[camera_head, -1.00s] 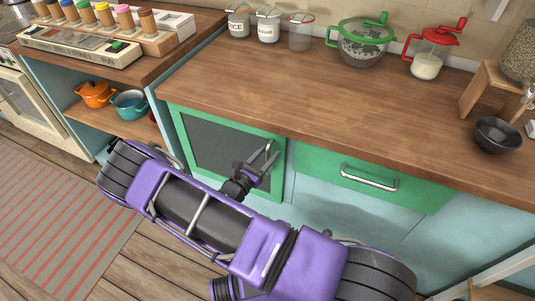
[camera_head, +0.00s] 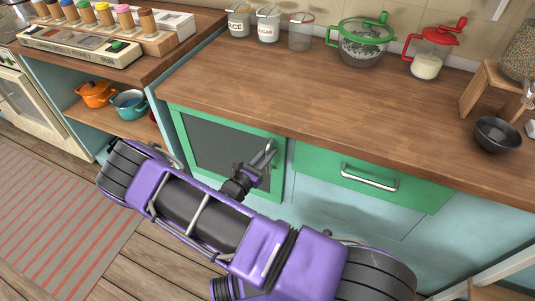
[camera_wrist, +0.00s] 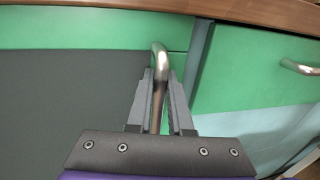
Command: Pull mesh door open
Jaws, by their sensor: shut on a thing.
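The mesh door (camera_head: 210,148) has a green frame and a dark mesh panel, and sits under the wooden counter. It looks closed or nearly so. Its metal handle (camera_head: 272,149) stands upright near the right edge of the door. My gripper (camera_head: 264,163) is at this handle. In the wrist view my gripper (camera_wrist: 160,80) has one finger on each side of the handle (camera_wrist: 159,55) and is shut on it. The handle's curved top shows above the fingertips; its lower part is partly hidden. The mesh panel (camera_wrist: 70,90) fills the left of the wrist view.
A green drawer (camera_head: 400,190) with a metal handle is right of the door. An open shelf with an orange pot (camera_head: 95,94) and a teal pot (camera_head: 129,104) is to the left. The counter (camera_head: 300,100) holds jars, a green-rimmed bowl and a black bowl (camera_head: 498,135).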

